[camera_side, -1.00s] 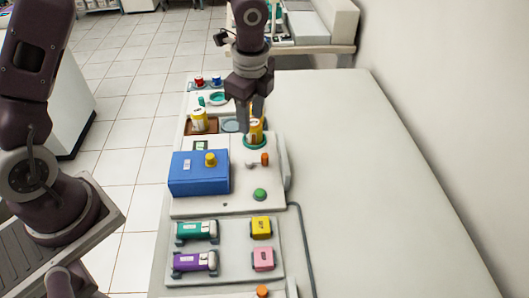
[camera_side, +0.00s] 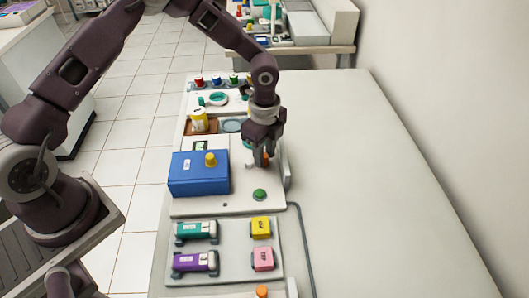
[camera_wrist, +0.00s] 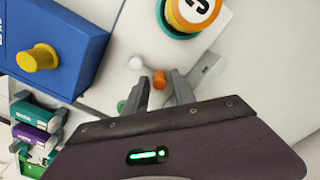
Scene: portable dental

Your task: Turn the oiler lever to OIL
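An orange-tipped part (camera_wrist: 159,80), probably the oiler lever, stands up from the white panel (camera_wrist: 115,75). A small white ball-ended part (camera_wrist: 136,62) sits beside it. No OIL marking is readable. My gripper (camera_wrist: 157,82) points down at the orange tip. Its two fingers are apart, one on each side of it in the wrist view, and I cannot tell if either touches. In the side view my gripper (camera_side: 263,162) hides most of the orange part.
A blue box (camera_side: 198,174) with a yellow knob (camera_side: 210,159) stands left of my gripper. A green button (camera_side: 259,195) is in front. Teal (camera_side: 196,230) and purple (camera_side: 194,262) handpiece-like items lie on the front tray. The right side of the table is clear.

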